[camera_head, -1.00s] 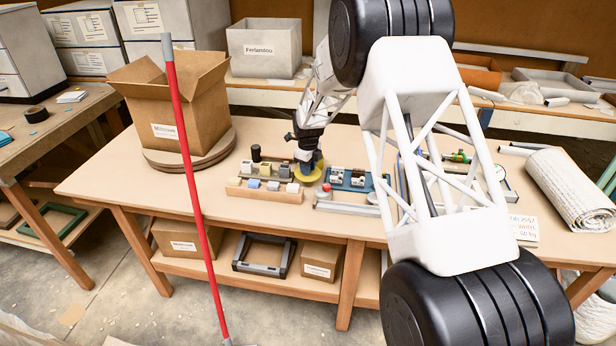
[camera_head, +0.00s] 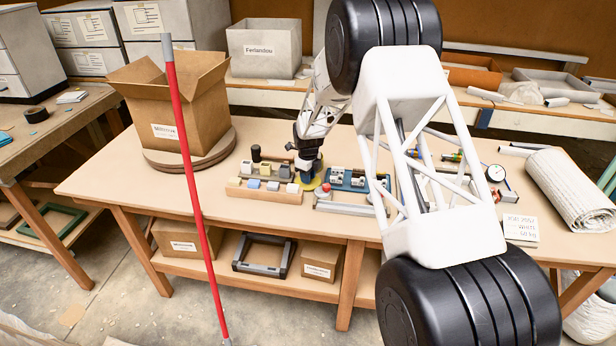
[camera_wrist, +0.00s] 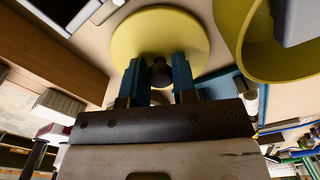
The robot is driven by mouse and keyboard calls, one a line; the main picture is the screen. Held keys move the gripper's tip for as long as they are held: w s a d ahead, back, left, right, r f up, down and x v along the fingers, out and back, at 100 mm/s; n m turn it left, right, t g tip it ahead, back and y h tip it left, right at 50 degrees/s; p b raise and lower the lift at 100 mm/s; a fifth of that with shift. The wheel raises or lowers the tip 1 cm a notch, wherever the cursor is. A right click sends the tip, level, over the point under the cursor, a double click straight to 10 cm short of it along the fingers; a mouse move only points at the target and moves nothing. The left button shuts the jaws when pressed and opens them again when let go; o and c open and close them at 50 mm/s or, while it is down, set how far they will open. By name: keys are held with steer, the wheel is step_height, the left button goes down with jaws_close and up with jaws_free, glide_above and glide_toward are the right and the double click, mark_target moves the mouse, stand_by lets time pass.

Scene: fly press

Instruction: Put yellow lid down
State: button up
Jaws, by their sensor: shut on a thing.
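The yellow lid (camera_wrist: 160,33) is a flat round disc with a dark knob (camera_wrist: 160,74). My gripper (camera_wrist: 160,64) is shut on the knob, with one blue finger on each side of it. The lid appears over the bare table top in the wrist view; I cannot tell whether it touches the table. A hollow yellow container (camera_wrist: 232,28) with a curved wall is beside the lid at the upper right of that view. In the head view my gripper (camera_head: 306,166) is low over the middle of the table, with yellow (camera_head: 313,184) showing beneath it.
A wooden block rack (camera_head: 262,193) is left of the gripper, and a blue tray (camera_head: 352,182) with small parts is right of it. A cardboard box (camera_head: 205,118) stands on a round board at the left. A dial gauge (camera_head: 495,173) and a white roll (camera_head: 570,190) are at the right.

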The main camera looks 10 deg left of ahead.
steer(key=shift+f, duration=0.15)
steer(key=o, duration=0.9)
step_height(320, 180, up, 12)
stand_by(0.4)
stand_by(0.7)
steer(key=shift+r, duration=0.2)
